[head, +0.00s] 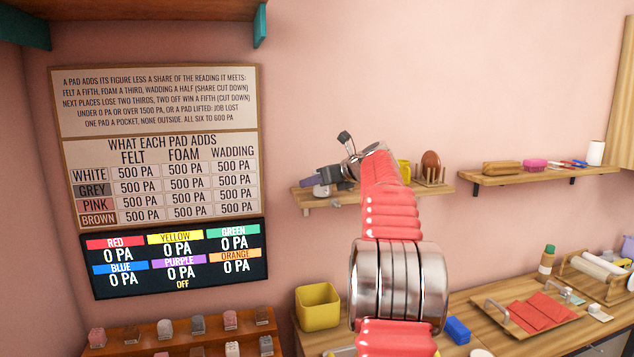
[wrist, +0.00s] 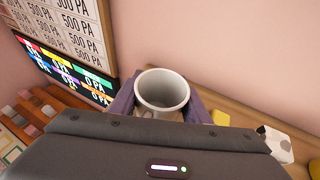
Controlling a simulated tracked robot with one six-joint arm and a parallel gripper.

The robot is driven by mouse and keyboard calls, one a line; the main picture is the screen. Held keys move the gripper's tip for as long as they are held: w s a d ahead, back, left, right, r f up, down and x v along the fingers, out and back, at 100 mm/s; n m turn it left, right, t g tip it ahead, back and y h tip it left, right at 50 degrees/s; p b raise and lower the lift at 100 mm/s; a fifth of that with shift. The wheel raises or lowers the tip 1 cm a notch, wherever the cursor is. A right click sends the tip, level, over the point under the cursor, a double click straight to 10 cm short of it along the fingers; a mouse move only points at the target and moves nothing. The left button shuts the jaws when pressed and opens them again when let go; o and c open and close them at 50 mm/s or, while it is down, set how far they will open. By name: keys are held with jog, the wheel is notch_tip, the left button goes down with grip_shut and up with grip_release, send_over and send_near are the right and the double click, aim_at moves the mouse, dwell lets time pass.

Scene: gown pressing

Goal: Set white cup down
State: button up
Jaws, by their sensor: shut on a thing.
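The white cup (wrist: 162,90) is between the purple fingers of my gripper (wrist: 160,100) in the wrist view. The gripper is shut on it. I look into the cup's open mouth and its inside looks empty; its lower part is hidden by the dark gripper body. In the head view my gripper (head: 315,183) is at the left end of the wall shelf (head: 375,194), with a small white part of the cup (head: 321,191) showing by it. I cannot tell whether the cup touches the shelf.
A yellow cup (head: 404,171) and a wooden peg rack (head: 432,181) stand on the same shelf, right of my arm. A second shelf (head: 540,176) holds several items. Below are a yellow bin (head: 318,307) and a cluttered bench (head: 467,298). A notice board (head: 160,150) hangs left.

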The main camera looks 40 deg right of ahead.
jog(key=o, duration=1.1)
jog(key=shift+f, duration=0.1)
jog(key=shift+s+r, duration=0.3)
jog(key=shift+s, duration=0.05)
jog(key=v, duration=1.1)
jog(key=shift+s, duration=0.1)
jog(key=shift+s, duration=0.15)
